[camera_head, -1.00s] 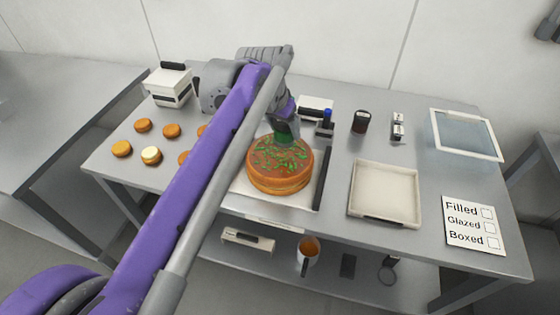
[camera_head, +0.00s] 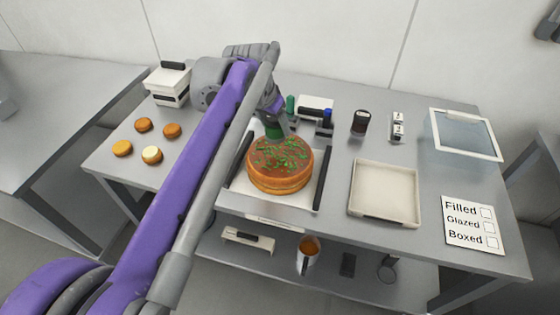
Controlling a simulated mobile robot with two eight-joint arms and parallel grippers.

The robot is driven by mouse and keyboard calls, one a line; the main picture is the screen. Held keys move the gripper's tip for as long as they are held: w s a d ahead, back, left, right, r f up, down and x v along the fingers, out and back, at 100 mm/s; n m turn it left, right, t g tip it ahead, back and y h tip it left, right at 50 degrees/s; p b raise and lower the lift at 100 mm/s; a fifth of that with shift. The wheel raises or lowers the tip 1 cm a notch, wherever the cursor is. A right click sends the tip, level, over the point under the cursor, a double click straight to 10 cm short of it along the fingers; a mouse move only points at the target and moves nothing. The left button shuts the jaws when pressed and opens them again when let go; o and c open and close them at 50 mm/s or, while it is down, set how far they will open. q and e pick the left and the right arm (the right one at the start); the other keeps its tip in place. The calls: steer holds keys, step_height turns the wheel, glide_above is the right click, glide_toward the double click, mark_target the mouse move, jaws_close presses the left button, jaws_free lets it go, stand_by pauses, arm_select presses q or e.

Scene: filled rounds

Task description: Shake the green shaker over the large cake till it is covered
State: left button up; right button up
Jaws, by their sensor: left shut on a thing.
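The large cake (camera_head: 282,178) is a round brown cake on a white board (camera_head: 305,199) with dark side bars. Green sprinkles are scattered over its top, densest toward the middle, with brown showing near the edges. My left gripper (camera_head: 272,116) is above the cake's back left edge, shut on the green shaker (camera_head: 274,130), which is tilted. The gripper's fingers and part of the shaker are hidden by my wrist. My right gripper is not in view.
Small round cakes (camera_head: 172,130) lie on the table's left. A white box (camera_head: 168,86) stands behind them. An empty tray (camera_head: 384,194), a dark jar (camera_head: 360,122), a glass-topped case (camera_head: 465,134) and a checklist card (camera_head: 473,224) are to the right. A green-topped item (camera_head: 290,104) stands behind the cake.

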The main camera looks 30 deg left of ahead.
arm_select(q)
steer(key=shift+r, duration=0.1)
stand_by(0.5)
steer(key=shift+r+p, duration=1.8)
steer(key=shift+r, duration=0.65)
steer(key=shift+f, duration=0.15)
